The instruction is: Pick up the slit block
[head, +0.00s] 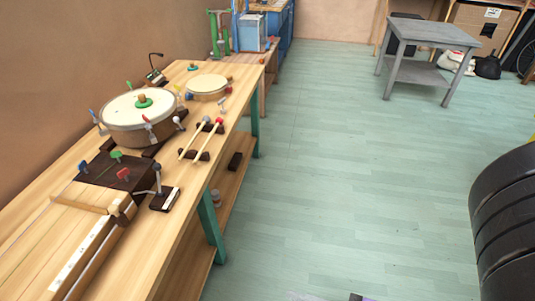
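A long wooden workbench (175,245) runs along the wall on the left, with percussion parts on it. A small dark block with a pale strip on top (165,199) lies near the bench's right edge; it may be the slit block, but I cannot tell for sure. A larger dark brown block (118,172) with coloured pegs on it sits to its left. Another small dark block (235,161) lies lower down, below the bench top. My gripper is not in view.
A large drum (125,106), a smaller drum (207,86) and two mallets (194,138) on dark rests stand farther back on the bench. A grey table (432,36) stands at the back right. Large black rounded shapes (508,225) fill the right edge. The green floor (350,170) between is clear.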

